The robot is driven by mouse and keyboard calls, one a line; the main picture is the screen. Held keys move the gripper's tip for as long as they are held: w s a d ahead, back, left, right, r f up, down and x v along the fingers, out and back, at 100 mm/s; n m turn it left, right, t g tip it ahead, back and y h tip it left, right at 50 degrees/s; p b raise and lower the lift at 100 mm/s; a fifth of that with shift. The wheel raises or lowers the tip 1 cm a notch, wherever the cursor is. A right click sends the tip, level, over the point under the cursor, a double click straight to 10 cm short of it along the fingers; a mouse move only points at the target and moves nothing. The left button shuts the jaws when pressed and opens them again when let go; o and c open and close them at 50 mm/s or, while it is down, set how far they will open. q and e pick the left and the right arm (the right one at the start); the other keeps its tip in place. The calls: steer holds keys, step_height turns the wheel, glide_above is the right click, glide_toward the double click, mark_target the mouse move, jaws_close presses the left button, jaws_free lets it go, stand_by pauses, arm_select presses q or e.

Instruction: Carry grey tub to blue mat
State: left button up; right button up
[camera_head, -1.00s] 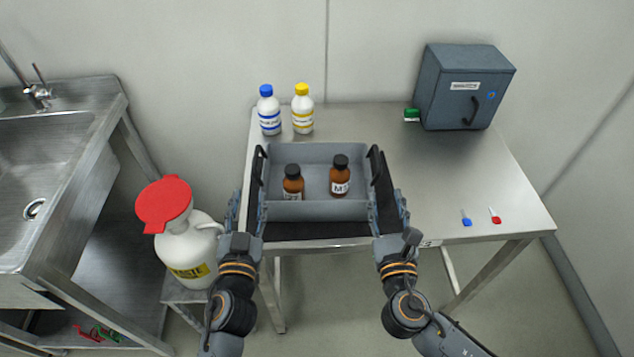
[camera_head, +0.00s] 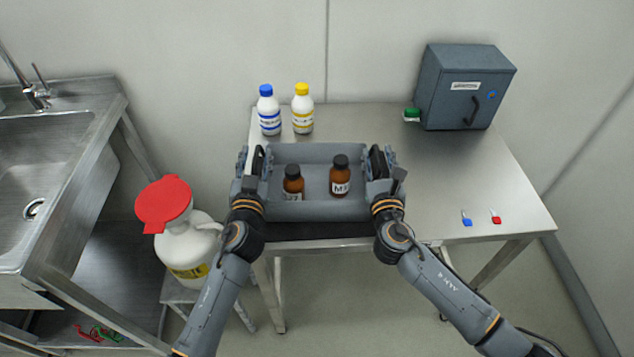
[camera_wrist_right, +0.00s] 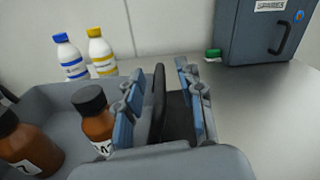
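The grey tub (camera_head: 318,210) stands on a black mat (camera_head: 318,230) at the table's left part. It has a black upright handle at each end and holds two brown bottles with black caps, one left (camera_head: 293,183) and one right (camera_head: 340,177). My left gripper (camera_head: 255,162) is at the left handle, its fingers on either side and apart. My right gripper (camera_head: 381,162) is open around the right handle (camera_wrist_right: 158,105); the right wrist view shows a gap between that handle and the right-hand finger. No blue mat is in view.
White bottles with blue (camera_head: 269,112) and yellow (camera_head: 303,110) caps stand behind the tub. A grey cabinet (camera_head: 465,88) is at the back right, with blue (camera_head: 467,221) and red (camera_head: 495,217) tags in front. A red-topped jug (camera_head: 185,240) stands left. The table's right part is mostly clear.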

arm_select(q)
jaws_close()
arm_select(e)
jaws_close()
arm_select(q)
steer(key=shift+r, duration=0.25)
arm_select(e)
steer(key=shift+r, duration=0.2)
